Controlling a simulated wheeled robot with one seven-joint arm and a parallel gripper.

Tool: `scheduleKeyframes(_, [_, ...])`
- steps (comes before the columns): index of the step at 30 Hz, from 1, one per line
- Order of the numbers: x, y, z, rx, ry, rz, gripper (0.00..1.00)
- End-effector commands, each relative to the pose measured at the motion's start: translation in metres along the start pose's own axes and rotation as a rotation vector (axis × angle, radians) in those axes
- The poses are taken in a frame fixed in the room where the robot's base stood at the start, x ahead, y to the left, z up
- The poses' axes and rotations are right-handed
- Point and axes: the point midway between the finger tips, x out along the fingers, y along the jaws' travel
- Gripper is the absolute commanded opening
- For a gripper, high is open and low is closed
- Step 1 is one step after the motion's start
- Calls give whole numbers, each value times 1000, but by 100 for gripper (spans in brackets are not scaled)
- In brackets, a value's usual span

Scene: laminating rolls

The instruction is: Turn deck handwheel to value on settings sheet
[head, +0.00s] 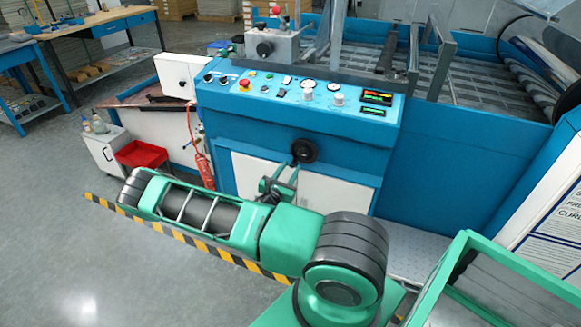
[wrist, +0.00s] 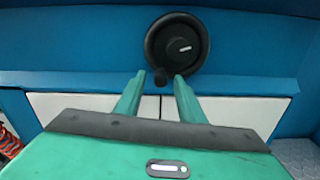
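The black deck handwheel (head: 305,151) is on the blue front of the machine, below the control panel. In the wrist view the handwheel (wrist: 177,42) is a dark round disc with a short pale mark at its hub and a small knob (wrist: 161,77) at its lower rim. My gripper (head: 289,166) is just in front of and below the wheel. In the wrist view my gripper (wrist: 158,75) has its two green fingers apart, with the knob appearing between their tips. I cannot tell whether they touch it. No sheet identifiable as the settings sheet is readable.
The control panel (head: 300,93) has knobs, dials, a red button and lit displays (head: 377,97), too small to read. A white board with partly cut-off text (head: 552,240) stands at right. A red bin (head: 141,155) and workbenches are at left. Striped floor tape (head: 205,243) runs before the machine.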

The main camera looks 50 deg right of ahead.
Motion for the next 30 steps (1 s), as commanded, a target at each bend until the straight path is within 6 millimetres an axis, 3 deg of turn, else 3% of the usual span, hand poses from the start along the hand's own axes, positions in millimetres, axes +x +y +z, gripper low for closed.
scheduleKeyframes(6, [24, 0, 0, 1, 0, -2, 36])
scheduleKeyframes(17, [29, 0, 0, 1, 1, 0, 36])
scheduleKeyframes(18, [29, 0, 0, 1, 1, 0, 33])
scheduleKeyframes(22, [29, 0, 0, 1, 1, 0, 2])
scheduleKeyframes(30, [29, 1, 0, 11, 1, 0, 0])
